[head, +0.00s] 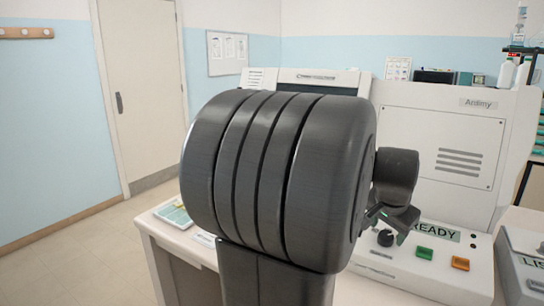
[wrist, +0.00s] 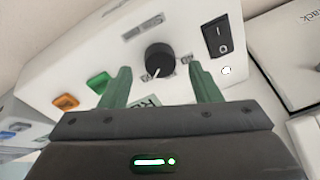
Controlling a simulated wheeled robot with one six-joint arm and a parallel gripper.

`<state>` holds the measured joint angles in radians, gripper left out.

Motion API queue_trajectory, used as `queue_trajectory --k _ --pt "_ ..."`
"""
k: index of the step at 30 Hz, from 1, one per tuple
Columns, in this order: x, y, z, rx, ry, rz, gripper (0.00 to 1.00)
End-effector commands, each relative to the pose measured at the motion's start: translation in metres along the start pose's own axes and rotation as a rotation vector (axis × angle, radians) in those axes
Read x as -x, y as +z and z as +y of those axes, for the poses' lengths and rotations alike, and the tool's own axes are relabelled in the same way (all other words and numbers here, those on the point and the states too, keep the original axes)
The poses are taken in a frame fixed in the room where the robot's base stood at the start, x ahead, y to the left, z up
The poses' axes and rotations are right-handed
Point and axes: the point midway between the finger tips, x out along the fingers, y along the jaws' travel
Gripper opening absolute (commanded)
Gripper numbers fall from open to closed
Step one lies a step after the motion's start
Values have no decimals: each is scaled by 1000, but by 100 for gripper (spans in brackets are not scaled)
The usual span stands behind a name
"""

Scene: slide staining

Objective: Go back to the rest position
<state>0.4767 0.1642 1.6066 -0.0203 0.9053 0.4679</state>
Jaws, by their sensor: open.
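My gripper (wrist: 163,85) is open and empty in the wrist view, its two green fingers spread apart. The black knob (wrist: 160,60) of a white machine shows between and beyond the fingertips. In the head view my gripper (head: 379,218) is small and partly hidden by my own dark arm, which fills the middle of the picture. It is in front of the control panel of the white machine (head: 440,120), near its black knob (head: 385,238). I cannot tell the exact gap between fingers and panel.
The panel has a green button (head: 425,253), an orange button (head: 460,263) and a READY label (head: 438,231). A black rocker switch (wrist: 217,37) is right of the knob in the wrist view. Another device (head: 522,262) stands at right. The floor (head: 80,262) at left is clear.

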Motion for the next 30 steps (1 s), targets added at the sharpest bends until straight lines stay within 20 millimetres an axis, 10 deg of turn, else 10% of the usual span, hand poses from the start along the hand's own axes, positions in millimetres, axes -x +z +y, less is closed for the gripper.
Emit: queue_trajectory --k 4,30 --pt "-30 1 1 4 1 -3 57" --pt "-26 -2 2 619 -64 -37 57"
